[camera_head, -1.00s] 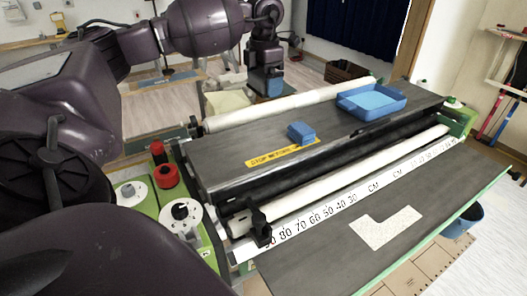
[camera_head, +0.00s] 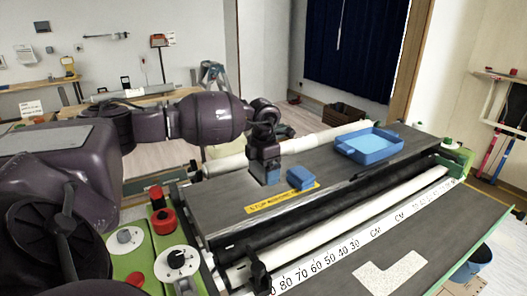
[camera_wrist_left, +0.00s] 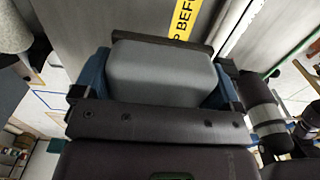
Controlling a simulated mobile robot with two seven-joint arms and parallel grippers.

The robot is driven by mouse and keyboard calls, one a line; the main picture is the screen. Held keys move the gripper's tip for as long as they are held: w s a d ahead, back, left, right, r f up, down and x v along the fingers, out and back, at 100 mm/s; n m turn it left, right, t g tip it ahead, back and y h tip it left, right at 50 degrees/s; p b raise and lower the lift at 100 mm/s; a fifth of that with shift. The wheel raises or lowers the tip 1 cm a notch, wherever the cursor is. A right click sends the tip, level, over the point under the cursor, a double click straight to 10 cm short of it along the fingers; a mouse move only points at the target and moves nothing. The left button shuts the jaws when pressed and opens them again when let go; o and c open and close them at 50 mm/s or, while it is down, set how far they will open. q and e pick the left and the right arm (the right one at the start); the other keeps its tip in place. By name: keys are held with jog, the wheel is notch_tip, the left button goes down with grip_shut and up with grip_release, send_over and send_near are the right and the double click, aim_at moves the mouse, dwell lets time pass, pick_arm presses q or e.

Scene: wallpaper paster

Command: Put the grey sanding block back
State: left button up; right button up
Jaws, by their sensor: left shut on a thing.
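The grey sanding block (camera_wrist_left: 162,72) sits between the blue fingers of my left gripper in the left wrist view. My left gripper (camera_head: 267,178) is shut on it. My right gripper is not in view.
A blue tray (camera_head: 368,147) stands on the machine top to the right. A yellow label strip (camera_head: 281,198) lies along the front edge, and it also shows in the left wrist view (camera_wrist_left: 184,20). Red and white knobs (camera_head: 163,222) stand at the left end.

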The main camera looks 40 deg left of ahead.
aim_at(264, 197)
pick_arm(q)
notch_tip(264, 197, down, 6)
jog(key=shift+f, duration=0.5)
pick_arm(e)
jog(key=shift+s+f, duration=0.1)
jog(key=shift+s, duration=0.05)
